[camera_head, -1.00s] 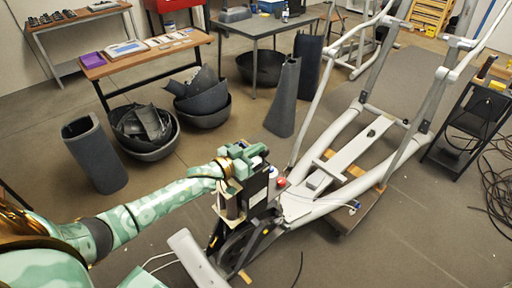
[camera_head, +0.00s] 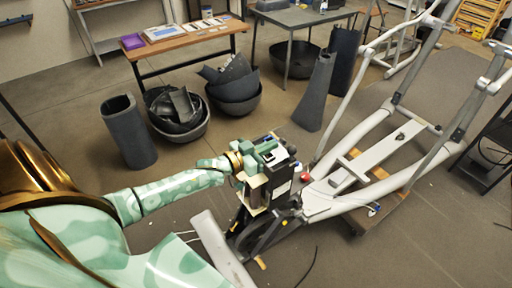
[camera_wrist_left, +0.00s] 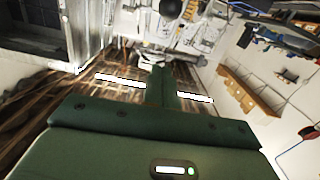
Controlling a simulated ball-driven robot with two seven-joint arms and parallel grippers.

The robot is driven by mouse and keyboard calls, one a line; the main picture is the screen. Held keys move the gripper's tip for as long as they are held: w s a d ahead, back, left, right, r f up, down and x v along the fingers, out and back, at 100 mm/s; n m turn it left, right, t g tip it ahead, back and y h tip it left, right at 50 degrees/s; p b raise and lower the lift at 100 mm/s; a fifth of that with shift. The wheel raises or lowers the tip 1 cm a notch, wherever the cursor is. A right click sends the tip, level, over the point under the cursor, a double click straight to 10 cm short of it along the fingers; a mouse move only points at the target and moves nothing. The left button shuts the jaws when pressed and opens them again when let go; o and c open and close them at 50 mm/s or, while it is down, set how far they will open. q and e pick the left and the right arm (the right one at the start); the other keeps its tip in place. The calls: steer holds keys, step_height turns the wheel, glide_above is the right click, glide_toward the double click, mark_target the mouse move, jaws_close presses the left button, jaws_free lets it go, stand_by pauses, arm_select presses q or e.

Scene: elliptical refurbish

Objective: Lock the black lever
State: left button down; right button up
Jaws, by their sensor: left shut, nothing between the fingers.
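The partly stripped elliptical trainer (camera_head: 375,151) stands on the floor at the right, with its dark drive unit (camera_head: 262,229) at the near end. My left arm comes in from the left. Its green gripper (camera_head: 268,158) is at the top of the black upright part of that unit, close to a red knob (camera_head: 304,177). The left wrist view shows the fingers (camera_wrist_left: 162,88) shut, with nothing between them. I cannot make out the black lever for certain; the gripper and dark parts may hide it. I cannot tell whether the gripper touches the machine. My right gripper is out of view.
Dark shell covers (camera_head: 176,112) and a tall dark cover (camera_head: 128,131) stand on the floor behind my left arm. A wooden-topped bench (camera_head: 190,41) and a grey table (camera_head: 300,17) stand at the back. Floor at the lower right is mostly clear, with a thin cable.

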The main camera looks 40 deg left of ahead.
arm_select(q)
steer(key=v, duration=0.4)
steer(key=shift+s, duration=0.15)
stand_by(0.4)
steer(key=s+a+f+n+g+y+b, duration=0.15)
steer(key=s+f, duration=0.25)
steer(key=f, duration=0.5)
steer(key=s+f+g+y, duration=0.25)
steer(key=s+f, duration=0.25)
steer(key=f, duration=0.5)
steer(key=s+a+f+g+y+b, duration=0.15)
steer(key=s+f, duration=0.25)
steer(key=f, duration=0.5)
steer(key=s+d+f+g, duration=0.3)
steer(key=s+f, duration=0.3)
steer(key=s, duration=0.4)
steer(key=s+d+f+m+g+b, duration=0.1)
steer(key=s+d+f+g, duration=0.2)
steer(key=s+f, duration=0.3)
steer(key=s+d+f+g+b, duration=0.1)
steer(key=s+d+f+g, duration=0.3)
steer(key=s, duration=1.1)
step_height(320, 180, down, 3)
steer(key=shift+s+d+r+m, duration=0.15)
steer(key=shift+d+m, duration=0.2)
steer(key=shift+y, duration=0.25)
